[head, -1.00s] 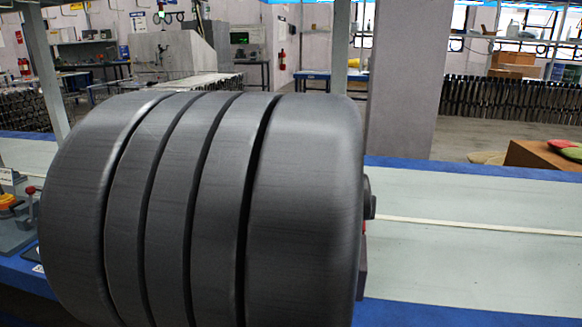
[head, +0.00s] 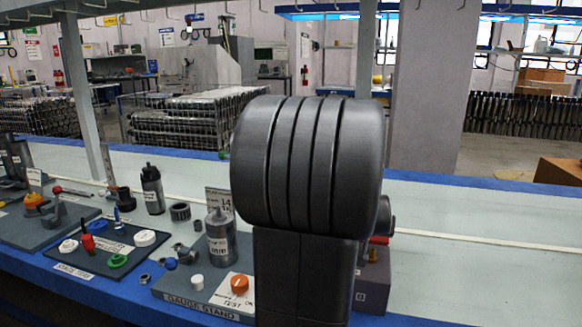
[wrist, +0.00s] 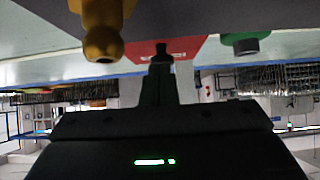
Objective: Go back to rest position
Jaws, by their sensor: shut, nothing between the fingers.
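My gripper (wrist: 161,52) shows in the wrist view, with its narrow dark fingers together and nothing held between them. In the head view my own dark grey arm stands in front of the bench (head: 470,232) and hides the gripper. In the wrist view a brass-coloured fitting (wrist: 102,30) is close to the left of the fingers, apart from them in the picture. A red block (wrist: 180,47) with a white label lies behind the fingertips, and a green part (wrist: 240,42) is to their right.
Left of my arm, the bench holds the gauge stand (head: 196,306) with a grey cylinder (head: 220,236), a dark tray (head: 75,258) of coloured caps, and a black bottle (head: 152,190). The bench is clear farther right.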

